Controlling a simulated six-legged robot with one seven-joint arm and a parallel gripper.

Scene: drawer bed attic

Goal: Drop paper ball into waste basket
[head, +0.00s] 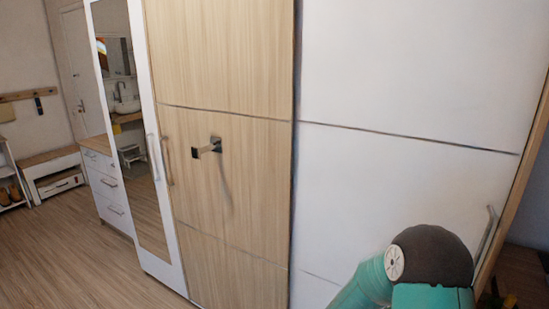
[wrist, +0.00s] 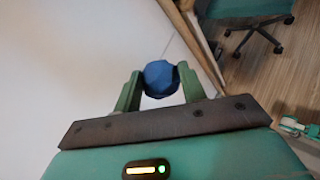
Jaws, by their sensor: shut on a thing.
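In the wrist view, my gripper (wrist: 160,82) is shut on a blue, roundish crumpled ball (wrist: 161,78), which I take to be the paper ball. The ball sits between the two green fingertips, in front of a white surface. The head view shows part of my arm at the lower right, but neither the gripper nor the ball. No waste basket can be made out in either view.
A large wardrobe with wood (head: 225,150) and white (head: 400,80) panels fills much of the head view. A drawer unit (head: 108,190) stands left of it. Wooden floor (head: 70,255) is clear at the left. A teal office chair (wrist: 252,12) stands at upper right in the wrist view.

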